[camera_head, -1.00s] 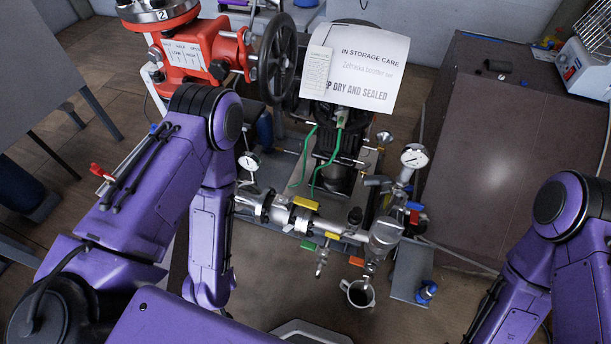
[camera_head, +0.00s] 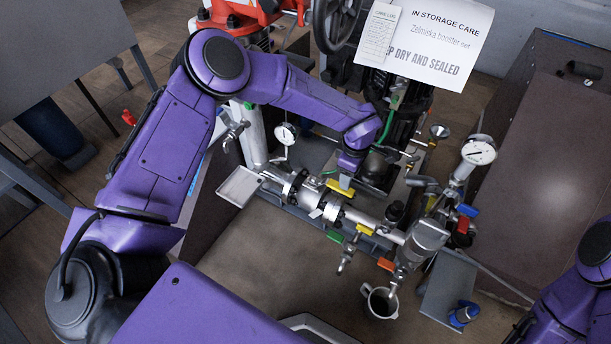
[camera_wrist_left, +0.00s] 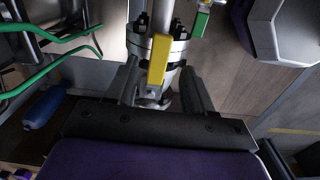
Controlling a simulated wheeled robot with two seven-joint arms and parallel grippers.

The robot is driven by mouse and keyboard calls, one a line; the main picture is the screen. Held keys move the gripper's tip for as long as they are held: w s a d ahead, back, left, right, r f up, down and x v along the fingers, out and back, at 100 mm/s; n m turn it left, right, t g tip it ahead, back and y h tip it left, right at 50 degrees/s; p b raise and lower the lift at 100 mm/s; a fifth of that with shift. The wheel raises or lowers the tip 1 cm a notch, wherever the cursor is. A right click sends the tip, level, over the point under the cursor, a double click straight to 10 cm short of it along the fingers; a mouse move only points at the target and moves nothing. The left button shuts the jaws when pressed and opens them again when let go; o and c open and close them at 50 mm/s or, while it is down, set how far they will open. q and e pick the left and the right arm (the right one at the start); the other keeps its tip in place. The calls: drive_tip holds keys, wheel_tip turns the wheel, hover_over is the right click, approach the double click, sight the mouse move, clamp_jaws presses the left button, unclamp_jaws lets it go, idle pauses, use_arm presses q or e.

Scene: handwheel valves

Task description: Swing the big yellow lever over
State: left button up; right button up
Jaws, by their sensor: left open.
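The big yellow lever (camera_head: 340,188) sits on the silver pipe run, just below the end of my left arm in the head view. In the left wrist view the yellow lever (camera_wrist_left: 158,58) stands between the two dark fingers of my left gripper (camera_wrist_left: 160,72). That gripper is open, with room on both sides of the lever; I cannot tell whether either finger touches it. In the head view my left wrist mostly hides the gripper. My right gripper is out of view; only part of my right arm shows at the right edge.
A smaller yellow lever (camera_head: 365,229), a green lever (camera_head: 335,237) and an orange lever (camera_head: 386,264) are close by on the pipework. Gauges (camera_head: 479,152), a grey tray (camera_head: 240,187) and a mug (camera_head: 380,302) surround it. Green tubing (camera_wrist_left: 50,62) runs near the gripper.

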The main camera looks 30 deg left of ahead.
sight(331, 186)
use_arm(q)
wheel_tip(331, 186, down, 7)
drive_tip(key=b, duration=0.5)
drive_tip(key=shift+b, duration=0.4)
drive_tip(key=shift+r+p, duration=0.4)
drive_tip(key=shift+p, duration=0.05)
drive_tip(key=shift+f, duration=0.1)
drive_tip(key=c, duration=0.8)
